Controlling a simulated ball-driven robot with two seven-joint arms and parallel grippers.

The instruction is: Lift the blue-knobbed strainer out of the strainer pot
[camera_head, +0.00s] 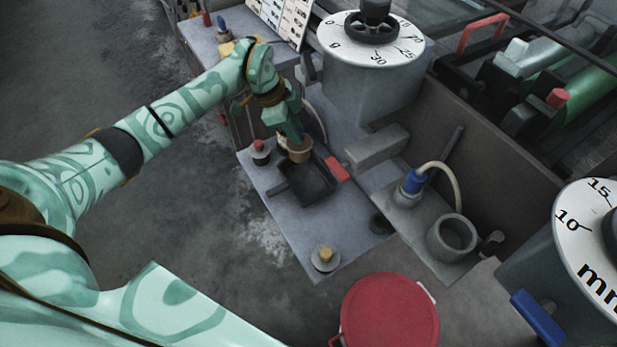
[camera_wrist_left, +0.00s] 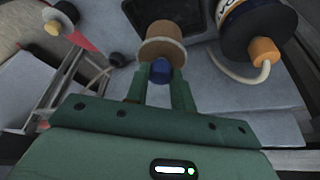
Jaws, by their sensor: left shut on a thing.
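My left gripper (camera_head: 292,135) is over the far part of the grey bench, shut on a blue knob (camera_wrist_left: 160,71) that shows between its fingers in the left wrist view. A round tan-brown body (camera_head: 300,151) is directly at the fingertips; it also shows beyond the knob in the left wrist view (camera_wrist_left: 162,44). I cannot tell whether this body is the strainer itself or its pot, or how far one sits inside the other. It appears beside or above the dark square pan (camera_head: 308,188). My right gripper is not in view.
A red-knobbed piece (camera_head: 260,152) and a yellow-knobbed piece (camera_head: 325,259) stand on the grey bench (camera_head: 345,230). A grey open cylinder (camera_head: 436,240) and a blue-collared cable fitting (camera_head: 411,187) are to the right. A red round lid (camera_head: 390,315) is in front.

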